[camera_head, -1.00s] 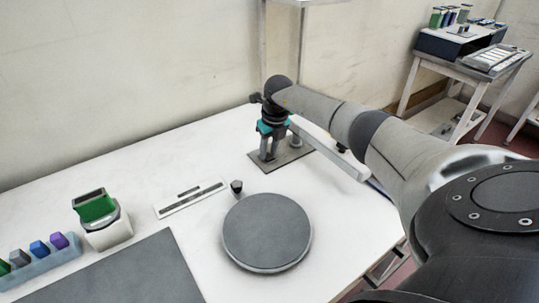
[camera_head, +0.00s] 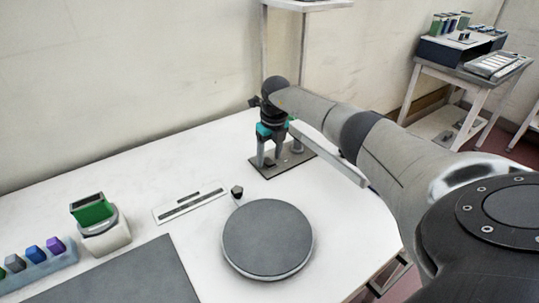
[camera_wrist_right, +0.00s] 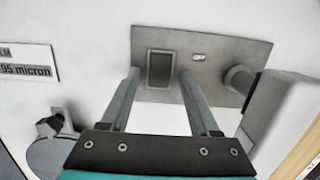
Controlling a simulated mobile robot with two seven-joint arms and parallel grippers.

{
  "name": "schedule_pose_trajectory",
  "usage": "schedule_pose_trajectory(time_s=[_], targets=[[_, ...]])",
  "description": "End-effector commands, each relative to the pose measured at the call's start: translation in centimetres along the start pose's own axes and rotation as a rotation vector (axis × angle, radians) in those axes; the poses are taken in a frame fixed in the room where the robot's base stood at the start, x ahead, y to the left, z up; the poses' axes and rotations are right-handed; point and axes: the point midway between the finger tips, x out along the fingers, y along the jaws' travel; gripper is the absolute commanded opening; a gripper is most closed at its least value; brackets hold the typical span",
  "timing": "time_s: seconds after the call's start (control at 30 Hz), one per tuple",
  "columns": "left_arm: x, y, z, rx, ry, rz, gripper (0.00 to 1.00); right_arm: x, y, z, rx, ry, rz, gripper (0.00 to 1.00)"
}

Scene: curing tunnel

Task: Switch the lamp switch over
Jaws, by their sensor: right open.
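The lamp switch (camera_wrist_right: 160,69) is a dark square rocker in a frame on a grey plate (camera_wrist_right: 220,46). A small label (camera_wrist_right: 198,57) beside it appears to read OFF. In the head view, the plate (camera_head: 295,160) lies at the back right of the white table, and my gripper hides the switch. My right gripper (camera_head: 269,163) points down over the plate. In the wrist view, its two fingers (camera_wrist_right: 159,75) are apart, one on each side of the rocker, with nothing between them. I cannot tell whether the fingertips touch the plate. My left gripper is out of view.
A round post (camera_wrist_right: 238,78) rises from the plate, close to my right finger, with a pale bar (camera_head: 330,153) beside it. A grey round disc (camera_head: 267,237), a black knob (camera_head: 237,191) and a label strip (camera_head: 190,203) lie nearer. Left stands a green-topped device (camera_head: 100,225).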

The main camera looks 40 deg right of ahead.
Motion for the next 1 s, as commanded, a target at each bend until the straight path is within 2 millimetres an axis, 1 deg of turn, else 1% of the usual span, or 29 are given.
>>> schedule_pose_trajectory(time_s=[0.17, 0.27, 0.37, 0.5, 0.7, 0.83, 1.0], targets=[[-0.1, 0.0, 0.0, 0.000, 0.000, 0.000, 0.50, -0.4, 0.0, 0.1, 0.000, -0.002, 0.000, 0.62], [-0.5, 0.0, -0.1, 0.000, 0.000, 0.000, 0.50, -1.5, -0.1, 0.1, 0.001, -0.003, 0.000, 0.62], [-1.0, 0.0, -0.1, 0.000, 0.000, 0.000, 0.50, -3.3, -0.1, 0.1, -0.001, -0.004, -0.002, 0.62], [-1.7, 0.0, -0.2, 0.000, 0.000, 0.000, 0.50, -6.8, -0.1, 0.1, -0.001, -0.006, -0.001, 0.62], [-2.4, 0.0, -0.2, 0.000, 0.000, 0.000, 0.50, -11.4, -0.1, 0.1, -0.001, -0.005, -0.001, 0.62], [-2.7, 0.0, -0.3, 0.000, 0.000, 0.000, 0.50, -13.6, -0.1, 0.1, 0.000, -0.003, -0.001, 0.62], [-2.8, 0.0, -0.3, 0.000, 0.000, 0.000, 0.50, -15.0, 0.0, 0.0, 0.000, -0.001, 0.000, 0.62]])
